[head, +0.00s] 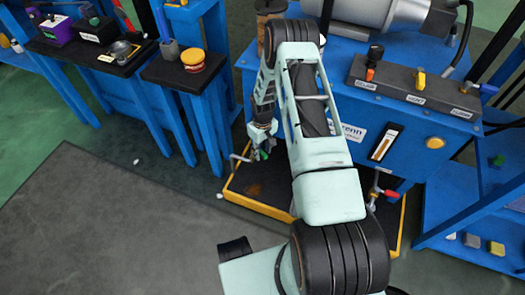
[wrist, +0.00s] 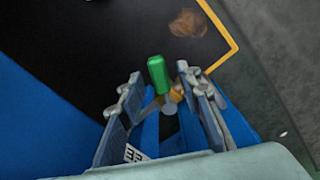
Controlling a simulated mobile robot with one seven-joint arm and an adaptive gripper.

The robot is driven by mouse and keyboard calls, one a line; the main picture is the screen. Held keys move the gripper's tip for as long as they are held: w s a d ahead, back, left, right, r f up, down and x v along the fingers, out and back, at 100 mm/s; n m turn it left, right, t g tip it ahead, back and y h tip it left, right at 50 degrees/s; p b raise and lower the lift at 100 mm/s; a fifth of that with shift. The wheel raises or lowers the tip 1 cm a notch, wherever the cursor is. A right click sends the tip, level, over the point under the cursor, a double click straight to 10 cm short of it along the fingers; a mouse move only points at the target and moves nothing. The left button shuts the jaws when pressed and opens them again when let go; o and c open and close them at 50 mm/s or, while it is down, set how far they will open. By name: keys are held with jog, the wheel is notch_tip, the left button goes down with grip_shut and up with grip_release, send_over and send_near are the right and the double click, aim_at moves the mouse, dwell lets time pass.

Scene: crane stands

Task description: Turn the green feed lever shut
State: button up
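The green feed lever (wrist: 157,74) shows in the wrist view between the tips of my gripper (wrist: 160,84), with a brass and grey fitting (wrist: 168,104) just behind it. The two fingers stand apart on either side of the lever, with gaps visible, so my gripper is open. In the head view, my gripper (head: 262,140) is low at the front left of the blue machine. A small bit of the green lever (head: 257,155) shows below it there; the rest is hidden by my gripper.
A black tray with a yellow rim (head: 246,203) lies on the floor beneath. The blue machine (head: 345,92) bears a panel of levers (head: 415,88). A red-handled valve (head: 383,192) is at its right. Blue stands (head: 195,100) are at the left.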

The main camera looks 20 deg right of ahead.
aim_at(262, 153)
notch_tip(262, 153, up, 12)
dwell(0.6)
jog(key=shift+c, duration=0.4)
